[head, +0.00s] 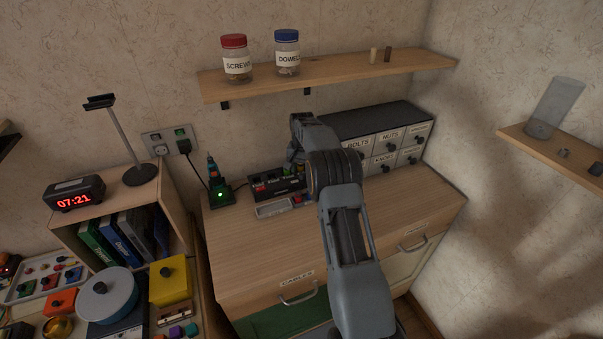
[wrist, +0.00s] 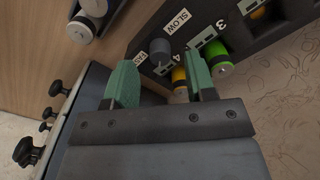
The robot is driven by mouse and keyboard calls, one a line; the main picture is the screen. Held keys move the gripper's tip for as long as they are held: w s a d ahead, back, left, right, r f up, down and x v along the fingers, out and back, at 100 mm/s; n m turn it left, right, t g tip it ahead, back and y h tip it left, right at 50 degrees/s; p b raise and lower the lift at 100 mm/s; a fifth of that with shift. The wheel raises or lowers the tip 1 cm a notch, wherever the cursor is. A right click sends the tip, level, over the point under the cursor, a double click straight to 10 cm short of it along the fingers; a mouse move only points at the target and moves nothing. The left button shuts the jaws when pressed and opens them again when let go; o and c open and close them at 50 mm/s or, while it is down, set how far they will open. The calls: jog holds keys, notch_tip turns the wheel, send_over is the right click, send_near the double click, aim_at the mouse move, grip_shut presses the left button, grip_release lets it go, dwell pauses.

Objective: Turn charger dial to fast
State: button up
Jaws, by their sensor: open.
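The charger (head: 262,188) is a black box at the back of the wooden cabinet top, partly hidden by my arm. In the wrist view its dark face (wrist: 240,38) carries SLOW and FAST labels and numbered slots with green and yellow batteries. A grey round dial (wrist: 160,48) sits between the two labels; I cannot tell which way it points. My gripper (wrist: 161,84) is open, its green fingertips apart, with the dial showing beyond the gap between them. Nothing is seen held, and I cannot tell whether a finger touches anything. In the head view my gripper is mostly hidden behind the arm.
A drawer unit (head: 385,140) labelled BOLTS and NUTS stands right of the charger; its dark knobs (wrist: 24,152) show close by in the wrist view. A shelf with jars (head: 330,68) hangs above. A green-lit device (head: 220,194) stands to the left. The front cabinet top is clear.

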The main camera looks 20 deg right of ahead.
notch_tip(320, 180, up, 10)
dwell(0.4)
dwell(0.4)
jog(key=n, duration=0.1)
send_over(302, 175)
notch_tip(302, 175, down, 4)
jog(key=shift+f, duration=0.1)
jog(key=s+a+r+n+t, duration=0.1)
jog(key=s+a, duration=0.3)
jog(key=s, duration=0.7)
jog(key=s+a+r+n+t, duration=0.1)
jog(key=s+a+r+n, duration=0.2)
jog(key=s, duration=0.8)
jog(key=s+a+r+n+t, duration=0.2)
jog(key=s+a, duration=0.4)
jog(key=s, duration=0.5)
jog(key=shift+s+r, duration=0.35)
jog(key=shift+r, duration=0.3)
